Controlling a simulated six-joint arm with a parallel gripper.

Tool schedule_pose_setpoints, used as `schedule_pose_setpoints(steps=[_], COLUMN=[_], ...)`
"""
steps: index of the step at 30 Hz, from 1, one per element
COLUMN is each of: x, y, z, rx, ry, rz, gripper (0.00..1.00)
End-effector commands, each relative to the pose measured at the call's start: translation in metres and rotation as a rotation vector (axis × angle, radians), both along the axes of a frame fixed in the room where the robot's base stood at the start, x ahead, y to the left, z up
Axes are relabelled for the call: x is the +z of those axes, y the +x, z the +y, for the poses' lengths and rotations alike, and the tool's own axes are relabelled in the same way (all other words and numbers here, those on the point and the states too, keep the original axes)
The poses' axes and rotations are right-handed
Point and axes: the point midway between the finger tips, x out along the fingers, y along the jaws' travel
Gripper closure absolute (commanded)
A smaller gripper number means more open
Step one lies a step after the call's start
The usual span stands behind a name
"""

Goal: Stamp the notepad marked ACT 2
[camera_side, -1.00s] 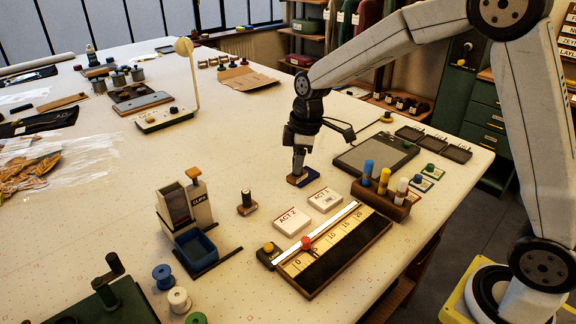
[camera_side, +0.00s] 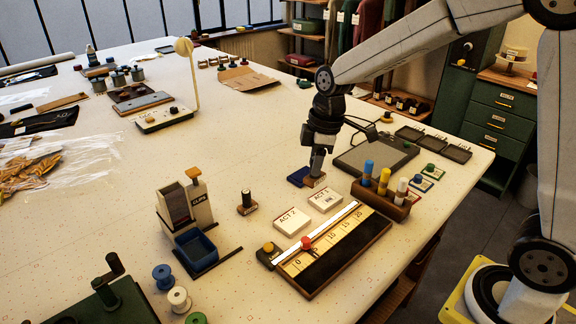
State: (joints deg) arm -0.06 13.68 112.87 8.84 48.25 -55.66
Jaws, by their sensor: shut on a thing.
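The notepad marked ACT 2 (camera_side: 291,221) lies flat on the table, a white block with red lettering. A similar notepad marked ACT 1 (camera_side: 324,200) lies just behind it to the right. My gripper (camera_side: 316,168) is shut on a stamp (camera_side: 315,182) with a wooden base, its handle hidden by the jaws. The stamp is behind the ACT 1 notepad, in front of the right part of a blue ink pad (camera_side: 296,177). I cannot tell whether it is clear of the table. No mark shows on the ACT 2 face beyond its lettering.
A second stamp-like piece (camera_side: 247,203) with a dark handle stands left of the notepads. A ruled board (camera_side: 337,248) with a red knob lies in front. A wooden rack (camera_side: 381,201) of colored pegs stands right. A CLIPS dispenser (camera_side: 187,215) stands left.

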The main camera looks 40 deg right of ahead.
Motion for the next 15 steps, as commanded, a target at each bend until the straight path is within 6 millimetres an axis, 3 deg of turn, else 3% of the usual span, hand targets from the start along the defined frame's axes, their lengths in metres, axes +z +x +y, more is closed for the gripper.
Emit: schedule_pose_setpoints(steps=[4,5,8,9,10,12,15], x=[0.0000,0.0000,0.0000,0.0000,-0.0001,-0.0001,-0.0001], y=[0.0002,0.0003,0.0003,0.0003,0.0004,0.0004,0.0005], z=[0.0001,0.0000,0.0000,0.0001,0.0001,0.0001,0.0000], rx=[0.000,0.000,0.000,0.000,0.000,0.000,0.000], ry=[0.000,0.000,0.000,0.000,0.000,0.000,0.000], rz=[0.000,0.000,0.000,0.000,0.000,0.000,0.000], gripper=[1.00,0.69,1.00,1.00,0.75,0.97,1.00])
